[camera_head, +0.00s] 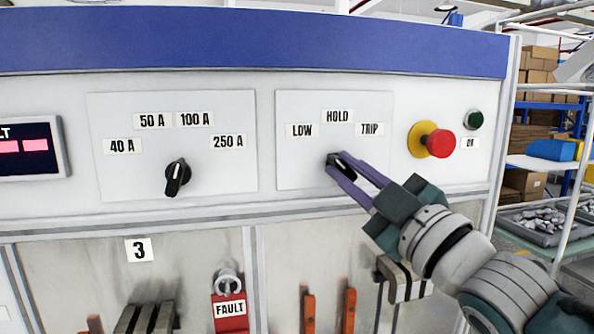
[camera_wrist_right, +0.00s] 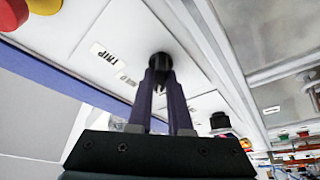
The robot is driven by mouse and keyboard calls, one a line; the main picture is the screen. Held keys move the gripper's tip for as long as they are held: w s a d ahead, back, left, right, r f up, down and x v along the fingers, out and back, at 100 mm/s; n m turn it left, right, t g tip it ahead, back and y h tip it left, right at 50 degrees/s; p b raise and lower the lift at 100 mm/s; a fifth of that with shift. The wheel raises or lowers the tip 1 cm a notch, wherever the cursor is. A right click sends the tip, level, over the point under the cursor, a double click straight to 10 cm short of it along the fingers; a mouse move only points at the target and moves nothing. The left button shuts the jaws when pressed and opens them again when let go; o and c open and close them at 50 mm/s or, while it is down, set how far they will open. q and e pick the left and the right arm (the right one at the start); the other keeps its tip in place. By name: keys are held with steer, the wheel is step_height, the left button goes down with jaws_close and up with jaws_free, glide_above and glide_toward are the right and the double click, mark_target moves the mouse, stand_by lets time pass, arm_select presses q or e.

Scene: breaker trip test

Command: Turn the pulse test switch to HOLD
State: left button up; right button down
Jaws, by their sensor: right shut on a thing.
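The pulse test switch (camera_head: 340,160) is a black knob on the white panel under the labels LOW (camera_head: 302,131), HOLD (camera_head: 337,116) and TRIP (camera_head: 370,129). My right gripper (camera_head: 345,170) is shut on this knob, its two purple fingers reaching it from the lower right. In the right wrist view the black knob (camera_wrist_right: 160,66) sits between the fingertips, with the TRIP label (camera_wrist_right: 112,54) to its left. The fingers hide part of the knob, so I cannot tell which label it points to. My left gripper does not show.
A second black knob (camera_head: 177,177) with current labels is on the left. A red emergency button (camera_head: 439,143) on a yellow base and a green button (camera_head: 473,119) are to the right. A FAULT tag (camera_head: 230,310) hangs below. Shelves with boxes stand at the far right.

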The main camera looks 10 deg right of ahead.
steer(key=shift+a+f+m+t+h+b, duration=0.1)
steer(key=shift+m+t+h+b, duration=0.25)
steer(key=shift+m+b, duration=0.65)
steer(key=shift+f+m+t+h+b, duration=0.1)
steer(key=shift+m+t+h+b, duration=0.3)
steer(key=shift+m, duration=0.9)
steer(key=m+h+b, duration=0.1)
steer(key=m+h, duration=0.1)
steer(key=m, duration=0.1)
steer(key=shift+t+b, duration=0.25)
steer(key=shift+b, duration=0.1)
steer(key=shift+r+m+h+b, duration=0.15)
steer(key=shift+m+h+b, duration=0.6)
steer(key=shift+m, duration=1.55)
steer(key=shift+h, duration=0.4)
steer(key=c, duration=0.8)
jaws_free()
steer(key=shift+c, duration=0.2)
